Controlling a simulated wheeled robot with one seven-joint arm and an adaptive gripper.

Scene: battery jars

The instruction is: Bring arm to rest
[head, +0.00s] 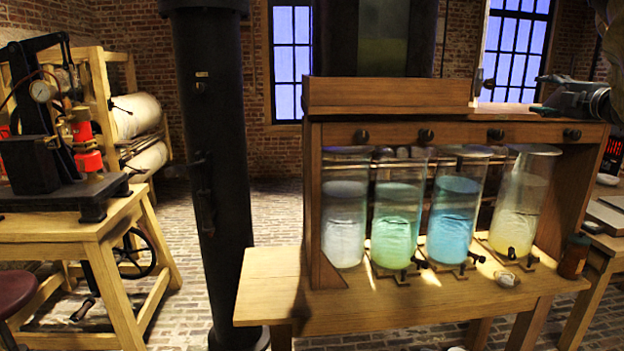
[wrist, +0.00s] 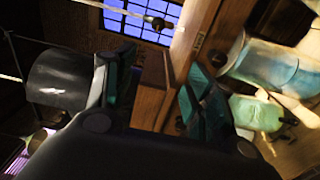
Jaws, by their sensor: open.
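My gripper (head: 541,95) is at the upper right of the head view, pointing left, beside the top right of the wooden jar rack (head: 390,95). It is open, with nothing visible between the fingers. In the wrist view its two dark fingers with green pads (wrist: 155,90) stand wide apart. The arm behind it is mostly cut off by the right edge. Under the rack stand a clear whitish jar (head: 345,215), a green jar (head: 396,215), a blue jar (head: 455,215) and a pale yellow jar (head: 520,205).
The wooden table (head: 270,290) under the rack has free room at its left end. A small brown jar (head: 573,257) stands at its right end. A black column (head: 212,160) rises left of it. A press on another wooden table (head: 60,232) is at the left.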

